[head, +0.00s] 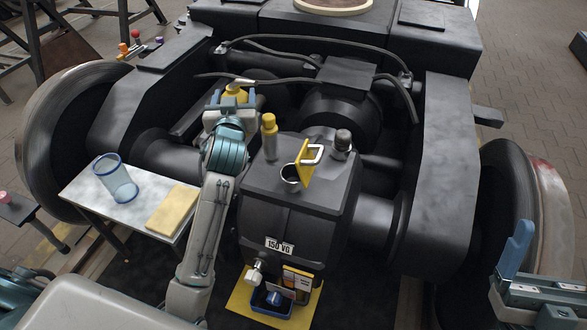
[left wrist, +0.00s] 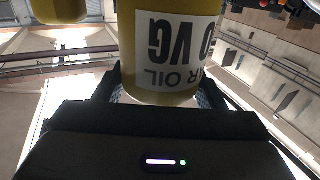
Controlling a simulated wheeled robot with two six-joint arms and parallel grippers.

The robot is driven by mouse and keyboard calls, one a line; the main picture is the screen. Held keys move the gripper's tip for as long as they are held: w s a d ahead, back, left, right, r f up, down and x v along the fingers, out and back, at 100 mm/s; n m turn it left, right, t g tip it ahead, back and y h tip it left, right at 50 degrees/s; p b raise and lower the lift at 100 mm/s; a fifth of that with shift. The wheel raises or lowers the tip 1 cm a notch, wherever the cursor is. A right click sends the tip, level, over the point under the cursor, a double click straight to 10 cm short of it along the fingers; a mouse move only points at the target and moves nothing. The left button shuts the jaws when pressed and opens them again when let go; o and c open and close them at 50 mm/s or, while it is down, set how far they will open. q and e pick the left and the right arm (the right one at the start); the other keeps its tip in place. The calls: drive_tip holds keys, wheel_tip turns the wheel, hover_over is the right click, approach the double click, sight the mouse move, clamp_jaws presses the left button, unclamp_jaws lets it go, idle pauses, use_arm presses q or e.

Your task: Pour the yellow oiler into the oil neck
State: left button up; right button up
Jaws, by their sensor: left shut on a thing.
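The yellow oiler (head: 235,94) is held by my left gripper (head: 231,106), left of and behind the oil neck in the head view. In the left wrist view the oiler (left wrist: 165,40) fills the space between the fingers, its white label upside down and partly reading "OIL" and "0 VG". The oil neck (head: 289,174) is a ringed opening on top of the dark gear housing (head: 290,215), marked "150 VG". A yellow flap (head: 304,165) with a white handle stands raised beside it. My right gripper (head: 540,290) is at the lower right, partly cut off, its jaw gap unclear.
Hoses (head: 275,80) cross behind. A side table (head: 135,205) holds a clear blue-rimmed jar (head: 117,180) and a yellow cloth (head: 172,209). A blue bin (head: 270,304) stands in front.

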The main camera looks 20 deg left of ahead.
sight(232, 88)
use_arm(q)
drive_tip(key=shift+r+p, duration=0.8)
drive_tip(key=shift+r, duration=0.15)
drive_tip(key=shift+r+p, duration=0.65)
drive_tip(key=shift+p, duration=0.05)
use_arm(e)
drive_tip(key=w+f+m+g+h, duration=0.2)
drive_tip(key=w+f+g, duration=0.1)
drive_tip(key=f+g, duration=0.2)
drive_tip(key=w+f+m+g+h, duration=0.2)
drive_tip(key=f+g, duration=0.3)
drive_tip(key=f, duration=0.4)
drive_tip(key=shift+w+f+m+h, duration=0.3)
drive_tip(key=shift+w+h, duration=0.15)
drive_tip(key=shift+h, duration=0.35)
drive_tip(key=shift+d, duration=0.1)
use_arm(q)
drive_tip(key=shift+s, duration=0.1)
